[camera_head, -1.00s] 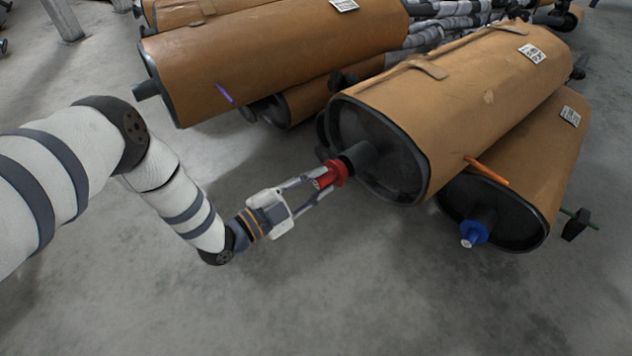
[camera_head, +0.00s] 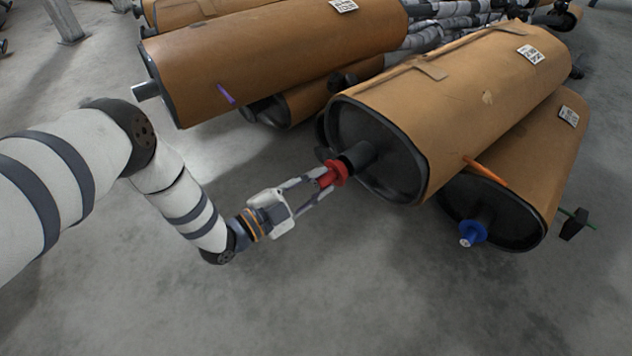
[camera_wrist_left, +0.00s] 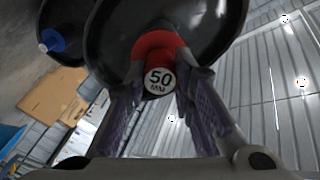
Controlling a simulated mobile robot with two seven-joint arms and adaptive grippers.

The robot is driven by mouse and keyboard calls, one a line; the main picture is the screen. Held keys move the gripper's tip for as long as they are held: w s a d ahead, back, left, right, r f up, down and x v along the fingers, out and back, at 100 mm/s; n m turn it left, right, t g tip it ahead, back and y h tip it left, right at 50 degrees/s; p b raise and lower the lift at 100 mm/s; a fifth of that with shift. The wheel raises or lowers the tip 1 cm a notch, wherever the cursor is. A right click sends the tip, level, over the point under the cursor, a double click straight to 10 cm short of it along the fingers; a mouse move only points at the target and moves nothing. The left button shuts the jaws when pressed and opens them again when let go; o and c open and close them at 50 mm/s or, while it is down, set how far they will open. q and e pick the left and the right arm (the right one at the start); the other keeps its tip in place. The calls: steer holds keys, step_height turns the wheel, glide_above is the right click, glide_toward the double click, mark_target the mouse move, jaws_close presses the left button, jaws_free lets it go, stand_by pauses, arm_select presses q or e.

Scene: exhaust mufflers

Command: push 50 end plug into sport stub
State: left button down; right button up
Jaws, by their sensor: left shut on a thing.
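The red end plug (camera_head: 331,174) shows at the stub of the nearest wrapped muffler (camera_head: 450,110). In the left wrist view its round white face reads "50 MM" (camera_wrist_left: 160,82). The dark sport stub (camera_head: 358,155) sticks out of the muffler's black end face. The plug's flange is at the stub's mouth; how deep the plug sits inside is hidden. My left gripper (camera_head: 322,184) is shut on the plug, a finger on each side, lined up roughly with the stub. Its fingers also show in the left wrist view (camera_wrist_left: 165,100). My right gripper is not in view.
A blue plug (camera_head: 473,232) sits in the lower right muffler (camera_head: 550,160). An orange marker (camera_head: 486,170) lies against the wrapped mufflers, and a purple one (camera_head: 226,94) is on the left muffler (camera_head: 270,60). The floor (camera_head: 330,290) in front is clear.

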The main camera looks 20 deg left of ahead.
arm_select(q)
steer(key=shift+b+x, duration=0.35)
steer(key=shift+x, duration=1.1)
steer(key=c, duration=1.3)
jaws_free()
steer(key=v, duration=1.2)
